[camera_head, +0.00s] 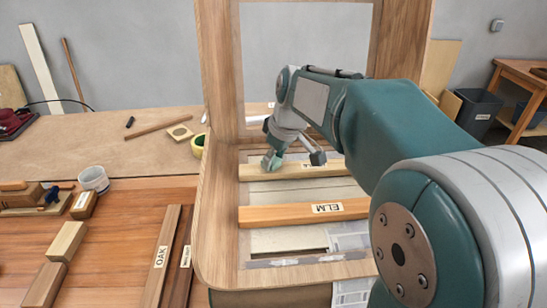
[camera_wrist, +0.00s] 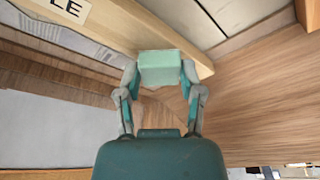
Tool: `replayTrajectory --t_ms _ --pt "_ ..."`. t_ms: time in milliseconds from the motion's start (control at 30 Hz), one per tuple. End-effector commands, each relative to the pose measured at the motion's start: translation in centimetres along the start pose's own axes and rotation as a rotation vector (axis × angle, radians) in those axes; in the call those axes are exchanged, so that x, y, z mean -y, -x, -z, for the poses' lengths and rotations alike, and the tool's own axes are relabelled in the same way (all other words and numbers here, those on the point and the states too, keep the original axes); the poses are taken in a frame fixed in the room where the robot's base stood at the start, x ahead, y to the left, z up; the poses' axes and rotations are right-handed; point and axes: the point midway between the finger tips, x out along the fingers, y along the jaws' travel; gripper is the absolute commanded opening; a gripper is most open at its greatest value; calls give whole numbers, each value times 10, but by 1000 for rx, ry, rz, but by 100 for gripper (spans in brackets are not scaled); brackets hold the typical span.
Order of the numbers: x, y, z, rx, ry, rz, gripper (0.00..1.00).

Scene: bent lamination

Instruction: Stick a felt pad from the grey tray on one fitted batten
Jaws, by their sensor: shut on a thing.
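My gripper (camera_head: 293,157) is shut on a pale green felt pad (camera_wrist: 160,67), held between its two fingers (camera_wrist: 160,92) in the wrist view. The gripper is over a pale batten (camera_head: 285,172) fitted across the bent wooden frame (camera_head: 222,180). In the wrist view the pad overlaps the edge of this batten (camera_wrist: 130,22), whose label ends in "LE". I cannot tell whether pad and batten touch. A batten labelled ELM (camera_head: 275,214) lies across the frame nearer to me, with no pad visible on it. I cannot make out the grey tray.
Battens marked OAK (camera_head: 162,255) and a darker one (camera_head: 183,265) lie on the bench to the left. The frame's upright (camera_head: 218,70) rises close to my arm.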

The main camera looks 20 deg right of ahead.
Motion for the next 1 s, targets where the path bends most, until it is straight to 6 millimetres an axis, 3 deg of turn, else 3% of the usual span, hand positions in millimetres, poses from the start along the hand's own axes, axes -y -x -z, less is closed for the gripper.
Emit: replayTrajectory --t_ms 1000 --pt "0 -6 -2 0 0 0 22"
